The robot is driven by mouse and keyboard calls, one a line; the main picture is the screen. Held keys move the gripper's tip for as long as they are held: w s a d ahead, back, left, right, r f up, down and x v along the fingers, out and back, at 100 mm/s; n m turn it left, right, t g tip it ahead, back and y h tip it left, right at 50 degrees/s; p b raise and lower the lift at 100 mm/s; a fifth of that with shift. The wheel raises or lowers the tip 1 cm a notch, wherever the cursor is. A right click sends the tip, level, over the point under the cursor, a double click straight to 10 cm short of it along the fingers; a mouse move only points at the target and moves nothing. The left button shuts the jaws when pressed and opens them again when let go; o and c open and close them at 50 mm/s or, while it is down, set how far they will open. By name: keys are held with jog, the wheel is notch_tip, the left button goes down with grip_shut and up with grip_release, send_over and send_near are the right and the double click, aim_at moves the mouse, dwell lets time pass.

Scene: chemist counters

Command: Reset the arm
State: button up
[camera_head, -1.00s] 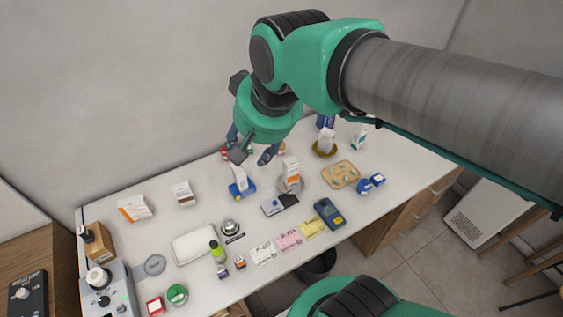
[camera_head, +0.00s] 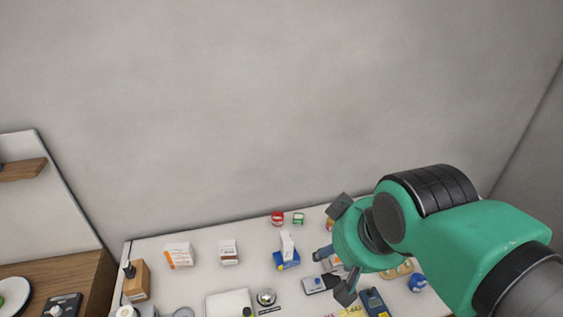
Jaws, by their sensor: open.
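My gripper (camera_head: 333,270) is at the lower right, over the right part of the white counter (camera_head: 205,273). Its two dark fingers are spread apart and nothing shows between them. A white box on a blue and yellow stand (camera_head: 287,253) is just left of the fingers. My wrist and forearm hide much of the counter's right side.
A red tin (camera_head: 277,218) and a green item (camera_head: 298,218) are by the wall. A silver bell (camera_head: 266,297), a white tray (camera_head: 229,303) and a brown dispenser (camera_head: 137,281) are nearer. The space above the counter's left is clear.

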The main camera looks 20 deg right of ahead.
notch_tip(320, 180, down, 12)
jog(key=b, duration=1.2)
